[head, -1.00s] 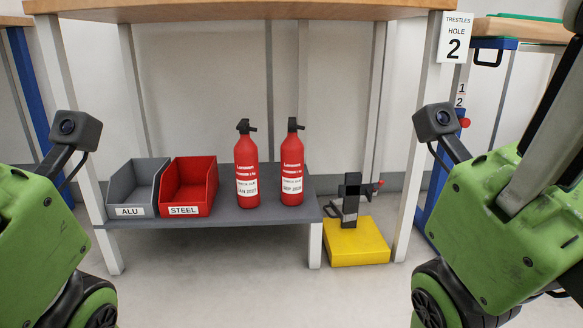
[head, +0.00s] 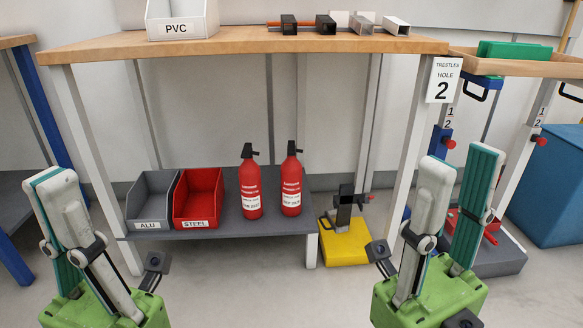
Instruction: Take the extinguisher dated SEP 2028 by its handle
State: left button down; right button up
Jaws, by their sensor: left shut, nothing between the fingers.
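Two red extinguishers with black handles stand upright side by side on the grey lower shelf (head: 270,237) of the workbench. The right extinguisher (head: 291,182) carries a white label that seems to read SEP 2028 in the earlier view; its date is too small to read now. The left extinguisher (head: 249,186) has a label that seemed to read JAN 2027. My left gripper (head: 52,176) is shut and empty, pointing up at the far left, apart from both. My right gripper (head: 460,160) is open and empty, pointing up, well to the right of the extinguishers.
A grey ALU bin (head: 150,223) and a red STEEL bin (head: 197,223) stand left of the extinguishers. The wooden benchtop (head: 250,42) hangs over the shelf. A yellow-based device (head: 345,247) stands on the floor right of the shelf, near a white bench leg (head: 408,165).

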aim_at(290, 169)
jog(key=i+j, duration=0.15)
jog(key=i, duration=0.45)
jog(key=i+j, duration=0.1)
jog(key=i, duration=0.55)
jog(key=i+j, duration=0.15)
jog(key=i, duration=0.45)
jog(key=l+z, duration=0.05)
